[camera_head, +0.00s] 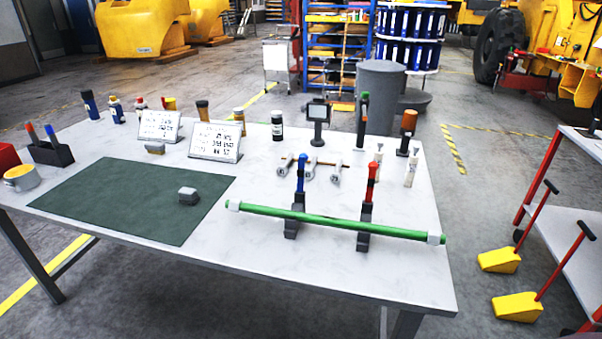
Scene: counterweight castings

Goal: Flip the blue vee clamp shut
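The blue vee clamp (300,173) stands on the right half of the white table, its blue lever pointing straight up above a dark grey base (292,229). A green rod (330,220) with pale end collars lies across this base and the base of a red-handled clamp (371,180) to its right. The red lever also points up. Whether either clamp touches the rod is too small to tell. Neither of my grippers is in view.
A green mat (130,195) with a small grey block (188,196) covers the table's left. Behind the rod are several white-ended parts (336,172), a green-topped tool (361,115) and an orange-topped one (408,122). Sign stands (216,141) and bottles line the back.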

